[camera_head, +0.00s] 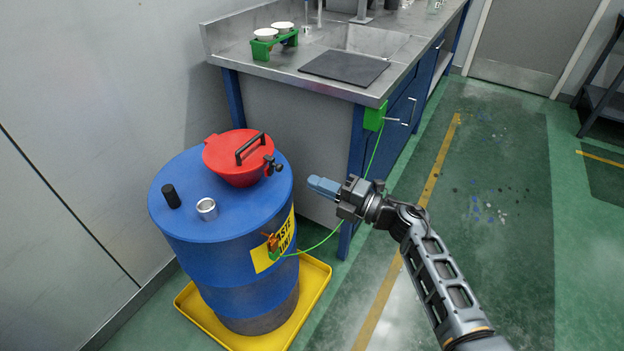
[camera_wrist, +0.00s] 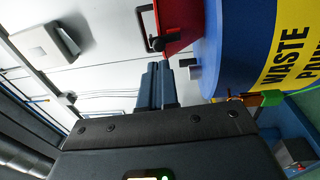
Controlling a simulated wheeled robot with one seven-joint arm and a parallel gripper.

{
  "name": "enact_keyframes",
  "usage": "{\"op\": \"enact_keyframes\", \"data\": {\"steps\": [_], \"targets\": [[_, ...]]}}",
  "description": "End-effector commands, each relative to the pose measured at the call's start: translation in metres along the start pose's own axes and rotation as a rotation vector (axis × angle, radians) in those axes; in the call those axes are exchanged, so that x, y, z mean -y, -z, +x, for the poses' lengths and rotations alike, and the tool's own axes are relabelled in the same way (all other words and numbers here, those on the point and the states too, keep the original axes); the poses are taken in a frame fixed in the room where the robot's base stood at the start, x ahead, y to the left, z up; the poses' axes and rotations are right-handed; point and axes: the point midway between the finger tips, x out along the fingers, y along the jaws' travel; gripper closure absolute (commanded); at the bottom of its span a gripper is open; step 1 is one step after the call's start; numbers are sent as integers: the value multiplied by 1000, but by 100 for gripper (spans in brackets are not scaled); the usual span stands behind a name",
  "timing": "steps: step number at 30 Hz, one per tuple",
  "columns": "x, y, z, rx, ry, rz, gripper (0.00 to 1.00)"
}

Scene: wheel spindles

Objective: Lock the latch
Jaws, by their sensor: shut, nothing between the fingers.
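A red funnel lid (camera_head: 238,157) with a black handle (camera_head: 250,148) sits shut on top of a blue drum (camera_head: 225,235). The black latch (camera_head: 272,166) is at the lid's right edge, on the side toward my gripper. Whether it is locked cannot be told. My gripper (camera_head: 312,184) is shut and empty, to the right of the latch and apart from it. In the wrist view my shut fingers (camera_wrist: 157,70) point toward the red lid (camera_wrist: 180,22) and black latch parts (camera_wrist: 158,42). The drum's "WASTE" label shows at the right there.
A black cap (camera_head: 171,195) and a small metal fitting (camera_head: 206,208) stand on the drum top. The drum stands in a yellow tray (camera_head: 318,277). A green cable (camera_head: 322,240) runs from the drum clamp to a green box (camera_head: 374,118) on the steel-topped bench (camera_head: 300,85).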

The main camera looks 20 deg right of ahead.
Motion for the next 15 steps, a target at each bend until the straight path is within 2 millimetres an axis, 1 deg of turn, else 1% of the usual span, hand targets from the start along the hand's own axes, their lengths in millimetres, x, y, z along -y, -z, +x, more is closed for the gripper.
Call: {"op": "enact_keyframes", "data": {"steps": [1,9,12,15], "targets": [[0,-1,-8,3,0,0,100],[2,-1,-50,4,1,1,100],[3,-1,-61,2,0,0,100],[3,0,-68,1,0,0,100]]}}
